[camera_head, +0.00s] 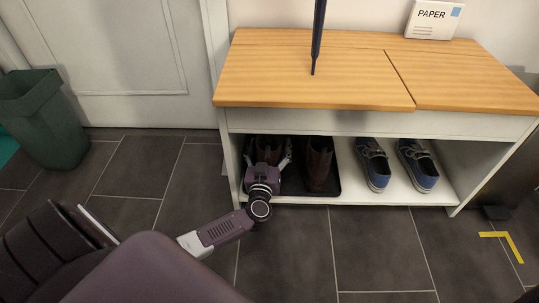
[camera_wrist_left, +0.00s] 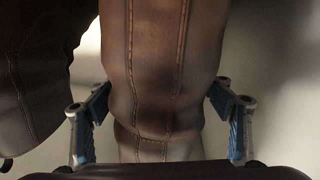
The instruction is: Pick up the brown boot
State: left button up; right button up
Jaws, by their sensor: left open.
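A pair of brown boots stands on a dark tray (camera_head: 330,193) at the left of the bench's lower shelf. My left gripper (camera_head: 269,159) reaches in at the left boot (camera_head: 268,147), whose lower part it hides. In the left wrist view, that brown boot (camera_wrist_left: 158,60) with its stitched seams fills the middle. The open fingers of the left gripper (camera_wrist_left: 160,105) stand one on each side of it, with no clear contact visible. The other boot (camera_head: 318,163) is just to the right in the head view. My right gripper is not in view.
The wooden bench top (camera_head: 290,70) is close above the boots. Blue shoes (camera_head: 375,163) stand further right on the white shelf (camera_head: 448,190). A dark upright rod (camera_head: 318,40) is over the bench. A green bin (camera_head: 45,115) stands at the left.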

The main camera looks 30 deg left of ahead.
pick_arm(q)
jog(key=shift+c, duration=0.5)
grip_shut()
jog(key=shift+r, duration=0.1)
jog(key=shift+r, duration=0.1)
